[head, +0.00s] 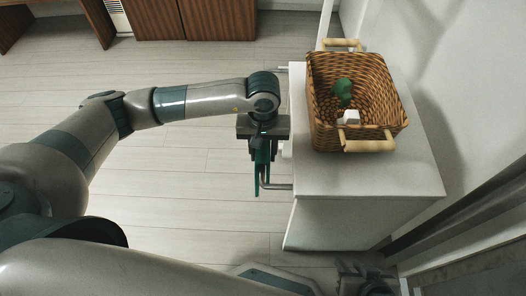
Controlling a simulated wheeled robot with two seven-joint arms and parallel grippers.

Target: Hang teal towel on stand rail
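The teal towel (257,181) shows as a narrow, nearly edge-on strip just below my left gripper (262,151). That gripper points down beside the left side of the white stand. The towel meets the gripper's fingers, but the wrist hides most of them, so I cannot tell whether they are shut on it. The stand rail (278,187) is a grey bar along the stand's left side, largely covered by gripper and towel. I cannot tell whether the towel lies over the rail or beside it. My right gripper (361,281) is partly in view at the bottom edge, dark, its opening unclear.
On the white stand (420,178) a wicker basket (322,118) with wooden handles holds a green item (342,90) and a white item (349,117). A wall is close on the right. Brown cabinets (217,18) stand far back. Open floor lies left of the stand.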

